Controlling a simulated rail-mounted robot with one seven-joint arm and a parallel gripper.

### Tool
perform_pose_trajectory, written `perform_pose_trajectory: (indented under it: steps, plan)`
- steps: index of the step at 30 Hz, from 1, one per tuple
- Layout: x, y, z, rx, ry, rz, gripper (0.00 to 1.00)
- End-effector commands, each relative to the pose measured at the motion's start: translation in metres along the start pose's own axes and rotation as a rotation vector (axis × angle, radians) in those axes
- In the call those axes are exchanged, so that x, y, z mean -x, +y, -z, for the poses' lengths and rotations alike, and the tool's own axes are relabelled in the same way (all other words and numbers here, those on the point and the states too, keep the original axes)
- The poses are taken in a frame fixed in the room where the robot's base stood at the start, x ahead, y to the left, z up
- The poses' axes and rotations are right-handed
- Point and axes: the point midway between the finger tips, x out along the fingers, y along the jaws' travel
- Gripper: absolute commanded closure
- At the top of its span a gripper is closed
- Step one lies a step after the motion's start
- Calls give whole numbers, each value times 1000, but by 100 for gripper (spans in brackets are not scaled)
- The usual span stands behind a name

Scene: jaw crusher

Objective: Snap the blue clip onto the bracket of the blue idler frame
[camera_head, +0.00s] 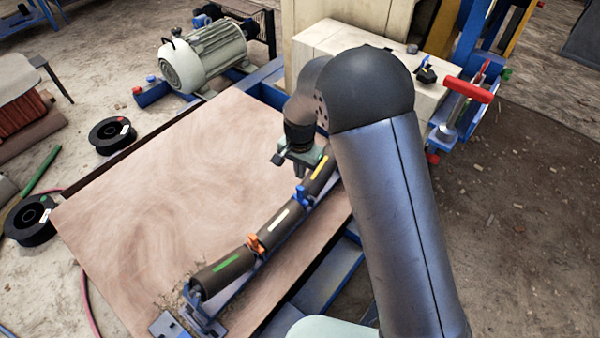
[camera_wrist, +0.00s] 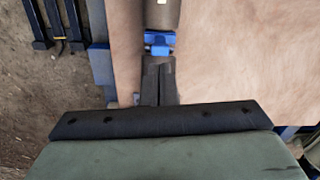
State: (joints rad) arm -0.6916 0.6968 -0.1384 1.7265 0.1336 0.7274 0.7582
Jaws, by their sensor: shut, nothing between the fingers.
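The blue clip (camera_head: 301,195) sits at the gap between the middle and far rollers of the idler frame (camera_head: 238,290), where the bracket is. I cannot tell whether it is fully seated. In the wrist view a blue part (camera_wrist: 158,40), apparently the clip, lies just beyond the fingertips. My gripper (camera_head: 299,172) is above the board near the far roller. Its fingers (camera_wrist: 158,62) are together and hold nothing. An orange clip (camera_head: 256,244) sits at the other gap, between the middle and near rollers. My arm hides the far end of the frame.
The frame lies along the right edge of a wooden board (camera_head: 150,200), whose left part is clear. A motor (camera_head: 203,55) stands behind it. A pale block (camera_head: 325,40) and a red-handled tool (camera_head: 468,90) are at the back right. Black spools (camera_head: 112,134) lie left.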

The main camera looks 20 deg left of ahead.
Motion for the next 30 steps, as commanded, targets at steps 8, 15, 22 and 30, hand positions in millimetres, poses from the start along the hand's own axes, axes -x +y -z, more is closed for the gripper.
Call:
perform_pose_trajectory:
  steps: [8,15,22,30]
  plan:
    - [72,-1,0,1,3,4,100]
    - [124,0,0,0,2,2,100]
    - [150,0,0,0,0,1,100]
    - [157,3,0,0,-1,1,100]
